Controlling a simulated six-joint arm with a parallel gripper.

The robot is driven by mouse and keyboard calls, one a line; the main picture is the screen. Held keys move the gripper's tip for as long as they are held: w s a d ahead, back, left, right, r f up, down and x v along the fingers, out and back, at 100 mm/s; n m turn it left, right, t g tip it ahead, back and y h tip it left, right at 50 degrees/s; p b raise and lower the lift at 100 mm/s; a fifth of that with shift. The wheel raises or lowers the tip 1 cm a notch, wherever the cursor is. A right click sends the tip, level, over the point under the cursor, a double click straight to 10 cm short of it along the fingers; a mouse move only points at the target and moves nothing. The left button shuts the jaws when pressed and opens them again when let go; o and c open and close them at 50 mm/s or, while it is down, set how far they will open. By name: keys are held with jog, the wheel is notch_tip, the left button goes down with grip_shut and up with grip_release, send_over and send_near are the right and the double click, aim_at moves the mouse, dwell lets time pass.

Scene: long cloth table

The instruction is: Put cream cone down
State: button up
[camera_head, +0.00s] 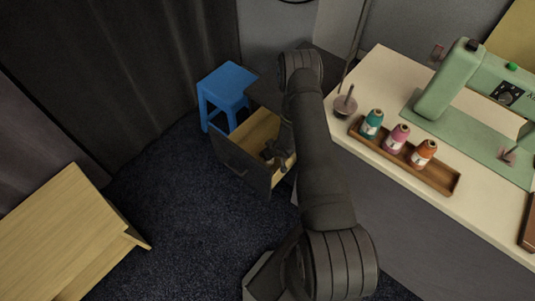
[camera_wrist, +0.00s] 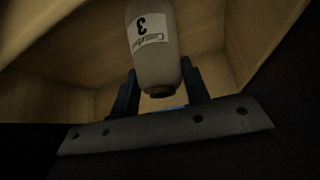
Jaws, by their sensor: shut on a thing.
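The cream cone (camera_wrist: 156,66) shows in the wrist view, with a white label bearing a 3. My gripper (camera_wrist: 160,92) is shut on it, one dark finger on each side. In the head view my gripper (camera_head: 276,152) is down inside the open drawer (camera_head: 238,160), and the cone cannot be made out there. Pale wooden drawer walls (camera_wrist: 75,45) surround the cone in the wrist view. I cannot tell whether the cone touches the drawer floor.
The cream table (camera_head: 385,75) stands right of the drawer, with a wooden tray (camera_head: 440,178) of teal, pink and orange cones and a green sewing machine (camera_head: 452,85). A blue stool (camera_head: 226,82) stands behind the drawer. A light wooden surface (camera_head: 70,240) is at lower left.

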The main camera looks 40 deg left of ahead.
jog(key=shift+f, duration=1.15)
jog(key=shift+f, duration=0.1)
jog(key=o, duration=1)
jog(key=shift+o, duration=0.2)
jog(key=v, duration=1.2)
